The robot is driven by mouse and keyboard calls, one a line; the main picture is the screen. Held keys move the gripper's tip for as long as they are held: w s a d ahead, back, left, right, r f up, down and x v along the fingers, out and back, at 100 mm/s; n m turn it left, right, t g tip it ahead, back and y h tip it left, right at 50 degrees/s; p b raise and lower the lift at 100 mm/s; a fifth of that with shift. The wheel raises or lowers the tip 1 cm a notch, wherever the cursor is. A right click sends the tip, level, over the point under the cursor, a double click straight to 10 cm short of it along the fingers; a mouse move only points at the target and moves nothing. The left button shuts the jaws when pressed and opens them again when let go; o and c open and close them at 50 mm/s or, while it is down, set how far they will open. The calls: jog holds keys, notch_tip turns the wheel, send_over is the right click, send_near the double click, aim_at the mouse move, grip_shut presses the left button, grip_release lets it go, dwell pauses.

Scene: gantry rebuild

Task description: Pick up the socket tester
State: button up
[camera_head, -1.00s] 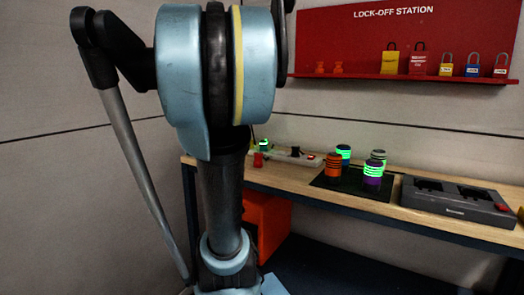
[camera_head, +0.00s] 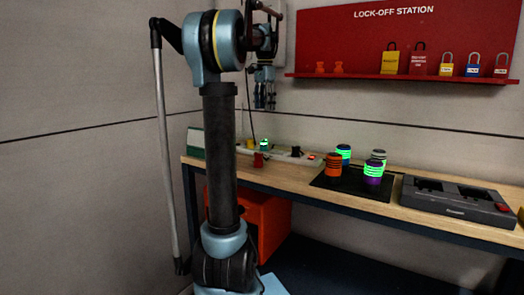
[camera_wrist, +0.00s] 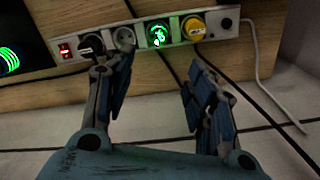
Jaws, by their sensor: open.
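The power strip (camera_head: 285,155) lies along the back of the workbench. A green-lit round plug-in unit, which looks like the socket tester (camera_head: 264,145), sits in it. In the wrist view the tester (camera_wrist: 158,33) shows a glowing green face, between an empty socket and a yellow plug (camera_wrist: 193,27). My gripper (camera_head: 264,103) hangs above the strip, fingers pointing down. In the wrist view my gripper (camera_wrist: 155,78) is open and empty, its fingers apart, with the tester beyond the gap between the fingertips. The left finger partly covers the strip near a black plug (camera_wrist: 91,43).
Orange and green-banded cylinders stand on a black mat (camera_head: 350,188) to the right, beside a dark grey case (camera_head: 457,203). Cables run near the strip. The red lock-off board (camera_head: 400,40) is on the wall.

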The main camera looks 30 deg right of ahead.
send_near(264, 141)
jog(key=f, duration=0.3)
jog(key=w+f, duration=0.1)
jog(key=f, duration=0.1)
jog(key=shift+w+d+f, duration=0.1)
jog(key=shift+d, duration=0.2)
jog(key=shift+s+a+f, duration=0.1)
jog(key=shift+f, duration=1.35)
jog(key=shift+s+a+f, duration=0.1)
jog(key=shift+f, duration=1.3)
grip_shut()
jog(key=shift+r, duration=0.1)
